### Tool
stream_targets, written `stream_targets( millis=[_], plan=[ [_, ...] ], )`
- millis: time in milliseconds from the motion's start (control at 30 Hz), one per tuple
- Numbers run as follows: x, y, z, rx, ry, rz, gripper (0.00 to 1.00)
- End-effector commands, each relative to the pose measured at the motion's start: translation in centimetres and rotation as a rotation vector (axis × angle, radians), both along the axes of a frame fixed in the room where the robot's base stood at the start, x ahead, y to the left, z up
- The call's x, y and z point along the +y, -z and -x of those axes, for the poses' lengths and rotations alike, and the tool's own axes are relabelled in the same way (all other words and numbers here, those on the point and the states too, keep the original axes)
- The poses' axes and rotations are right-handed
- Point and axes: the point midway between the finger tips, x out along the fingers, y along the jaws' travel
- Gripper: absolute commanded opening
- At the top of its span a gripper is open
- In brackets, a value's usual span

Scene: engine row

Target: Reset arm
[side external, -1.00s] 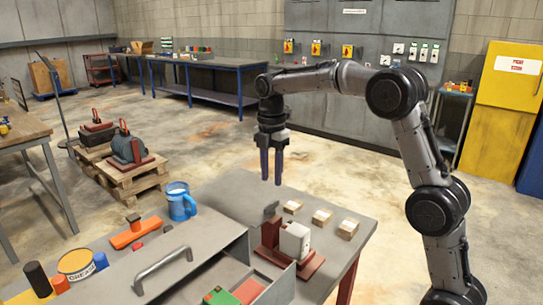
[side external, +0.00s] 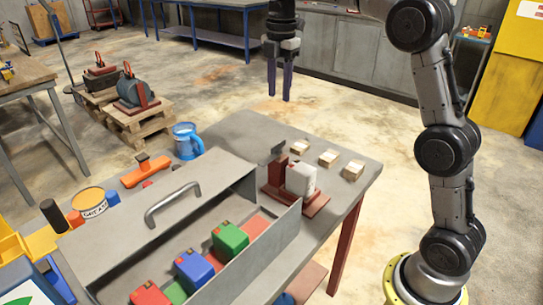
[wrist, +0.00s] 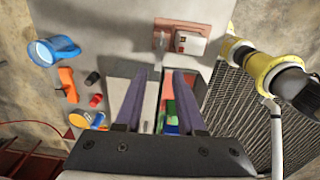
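My gripper (side external: 279,95) hangs with its fingers pointing down in the side external view, high above the workbench (side external: 235,135) and clear of it. In the wrist view my gripper (wrist: 158,75) shows two purple-grey fingers apart with nothing between them. My arm rises from its base at the right and bends over at the top, where the picture cuts it off. A red fixture (side external: 316,206) with a white block (side external: 301,179) stands on the bench below, apart from the fingers. It also shows at the top of the wrist view (wrist: 160,40).
A grey metal box (side external: 190,215) with a handle holds green, blue and red blocks. Several small pale blocks (side external: 328,158) lie behind the fixture. The air around my gripper is clear.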

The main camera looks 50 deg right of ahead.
Motion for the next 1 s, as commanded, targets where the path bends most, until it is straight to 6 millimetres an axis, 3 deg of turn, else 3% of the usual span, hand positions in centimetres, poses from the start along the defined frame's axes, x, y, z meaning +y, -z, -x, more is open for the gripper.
stream_targets(
  millis=[33, 200, 300, 467, 667, 800, 1000],
  plan=[
    [0.4, -1.7, 0.5, -0.037, -0.007, 0.006, 0.39],
    [2.5, -5.8, 5.4, -0.108, -0.034, 0.015, 0.39],
    [3.7, -7.1, 9.0, -0.154, 0.003, 0.014, 0.39],
    [5.3, -7.4, 14.7, -0.231, 0.153, -0.006, 0.39],
    [6.6, -5.1, 21.4, -0.323, 0.44, -0.073, 0.39],
    [7.3, -1.6, 25.8, -0.375, 0.71, -0.156, 0.39],
    [7.6, 4.3, 29.4, -0.39, 1.138, -0.286, 0.39]
  ],
)
